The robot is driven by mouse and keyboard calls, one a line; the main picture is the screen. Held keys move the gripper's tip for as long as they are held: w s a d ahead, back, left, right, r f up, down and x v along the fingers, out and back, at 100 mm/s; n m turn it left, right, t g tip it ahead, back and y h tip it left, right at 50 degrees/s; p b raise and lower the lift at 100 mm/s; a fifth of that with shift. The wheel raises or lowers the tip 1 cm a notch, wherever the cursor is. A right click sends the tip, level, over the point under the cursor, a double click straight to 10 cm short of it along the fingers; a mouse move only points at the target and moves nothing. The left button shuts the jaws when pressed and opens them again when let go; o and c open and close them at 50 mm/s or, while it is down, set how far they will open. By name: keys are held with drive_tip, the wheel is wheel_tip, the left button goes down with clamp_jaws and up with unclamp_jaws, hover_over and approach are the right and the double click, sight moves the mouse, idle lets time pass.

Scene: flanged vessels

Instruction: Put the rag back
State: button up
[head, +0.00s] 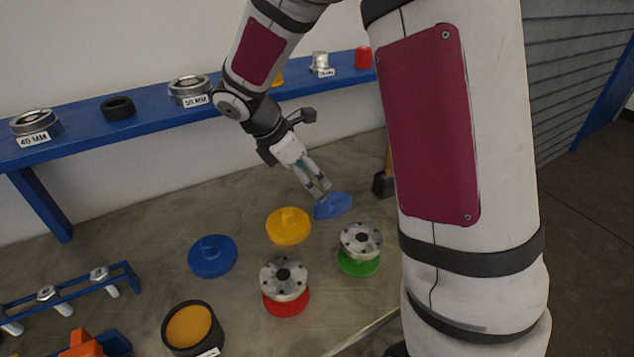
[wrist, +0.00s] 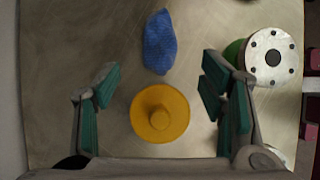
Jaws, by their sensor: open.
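The rag is a crumpled blue cloth (head: 333,206) lying on the workbench, right of the yellow knobbed disc. It also shows in the wrist view (wrist: 159,42), beyond the yellow disc and ahead of the fingertips. My gripper (head: 322,192) is open and points down over the bench near the rag in the head view. In the wrist view its green-padded fingers (wrist: 160,80) are spread wide with nothing gripped between them. The yellow disc (wrist: 160,113) appears between the fingers, below them on the bench. Whether the gripper touches the rag cannot be told from the head view.
A flanged vessel on green (head: 361,241) and one on red (head: 284,279) stand nearby. A blue knobbed disc (head: 213,256) and a dark cup (head: 193,327) are left. A blue shelf (head: 150,119) with rings runs behind. An upright tool (head: 384,183) stands right of the rag.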

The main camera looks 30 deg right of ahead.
drive_tip(key=s+a+r+m+t+y, duration=0.1)
drive_tip(key=s+a+r+m+y, duration=0.15)
drive_tip(key=s+r+m, duration=0.8)
drive_tip(key=s+a+r+m+t+y, duration=0.1)
drive_tip(key=s+a+m, duration=0.1)
drive_tip(key=s, duration=0.5)
drive_tip(key=s+a+r+m+t+y, duration=0.1)
drive_tip(key=s+a+m+y, duration=0.1)
drive_tip(key=s+m, duration=0.3)
drive_tip(key=s+a, duration=0.1)
drive_tip(key=s, duration=0.2)
drive_tip(key=shift+s+a+t, duration=0.2)
drive_tip(key=shift+a+t, duration=0.05)
drive_tip(key=shift+t, duration=0.05)
drive_tip(key=shift+m+y, duration=0.25)
